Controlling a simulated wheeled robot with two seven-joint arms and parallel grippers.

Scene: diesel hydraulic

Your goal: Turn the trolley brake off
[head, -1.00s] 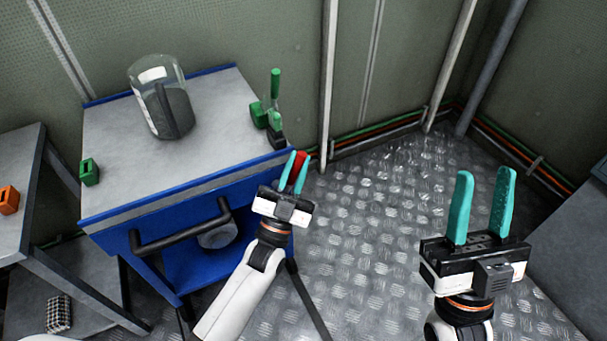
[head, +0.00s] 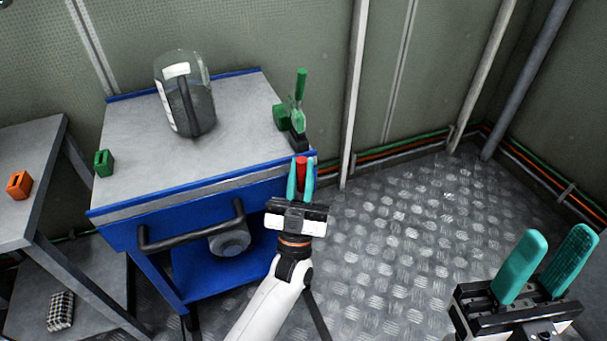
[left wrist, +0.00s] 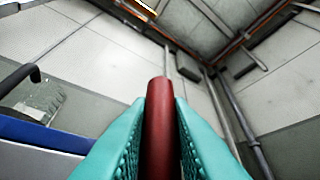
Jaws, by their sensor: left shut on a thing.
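The blue trolley (head: 118,236) with a grey top stands at the left of the head view. A red handle (head: 301,170), which I take for the brake lever, stands upright by its right front corner. My left gripper (head: 301,182) is shut on the red handle, with one teal finger on each side. In the left wrist view the red handle (left wrist: 159,130) rises between the fingers. The handle's lower end is hidden by the gripper. My right gripper (head: 548,266) is open and empty at the lower right, over the floor and well away from the trolley.
A glass jug (head: 193,108), a green toggle clamp (head: 296,114) and a small green block (head: 104,163) are on the trolley top. A black push bar (head: 190,232) crosses its front. A grey table (head: 48,155) with an orange block (head: 19,185) stands left. The chequered metal floor (head: 400,230) is clear.

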